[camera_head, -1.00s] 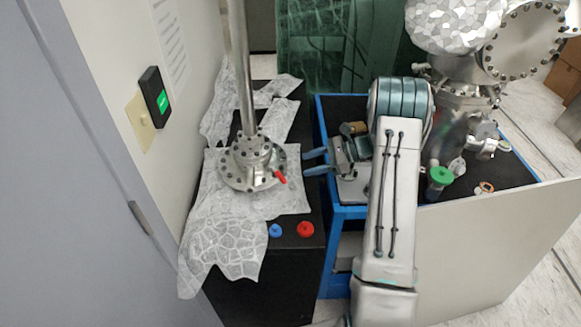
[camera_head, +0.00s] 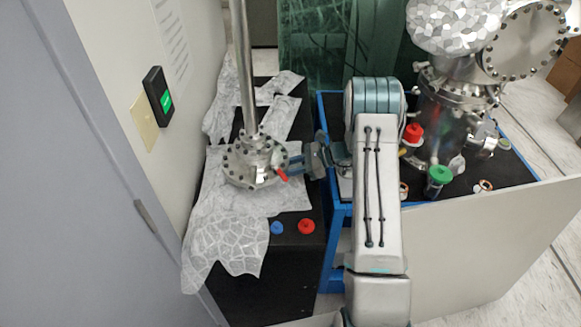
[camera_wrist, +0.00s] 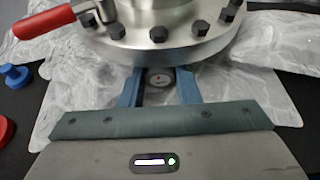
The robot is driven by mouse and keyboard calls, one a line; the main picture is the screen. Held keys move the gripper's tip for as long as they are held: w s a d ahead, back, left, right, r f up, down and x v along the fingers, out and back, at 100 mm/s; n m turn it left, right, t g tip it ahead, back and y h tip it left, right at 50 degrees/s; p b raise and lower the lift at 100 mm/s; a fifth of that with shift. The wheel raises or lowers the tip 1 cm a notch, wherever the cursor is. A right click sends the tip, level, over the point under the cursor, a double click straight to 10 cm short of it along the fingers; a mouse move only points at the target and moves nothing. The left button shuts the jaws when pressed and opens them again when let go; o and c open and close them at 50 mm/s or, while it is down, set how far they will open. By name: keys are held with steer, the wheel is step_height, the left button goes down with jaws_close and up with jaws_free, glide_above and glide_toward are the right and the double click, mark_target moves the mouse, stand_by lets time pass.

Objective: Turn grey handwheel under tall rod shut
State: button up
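The tall rod (camera_head: 243,70) stands upright on a bolted steel flange (camera_head: 240,172) on the left black cabinet. In the wrist view, the grey handwheel (camera_wrist: 160,79), a small round face with a red centre dot, shows below the flange rim (camera_wrist: 160,52). My gripper (camera_head: 297,166) points left at the flange's right side, close to the red-handled lever (camera_head: 282,175). In the wrist view my gripper's blue fingers (camera_wrist: 160,85) are apart, one on each side of the handwheel, with narrow gaps. Their tips are hidden under the flange. The handwheel cannot be made out in the head view.
Crumpled foil (camera_head: 225,235) lies around the flange. A blue knob (camera_head: 277,227) and a red knob (camera_head: 306,226) sit on the cabinet's front edge. The wall with a black switch box (camera_head: 157,96) is close on the left. A blue-edged cart (camera_head: 335,215) with steel chambers stands right.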

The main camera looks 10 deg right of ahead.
steer(key=shift+w+m+g, duration=0.1)
steer(key=shift+m+g, duration=0.7)
steer(key=shift+m, duration=0.2)
steer(key=o, duration=1)
steer(key=b+v, duration=0.2)
steer(key=v, duration=1.2)
steer(key=shift+f+b, duration=0.2)
steer(key=shift+b, duration=0.2)
steer(key=shift+a, duration=0.1)
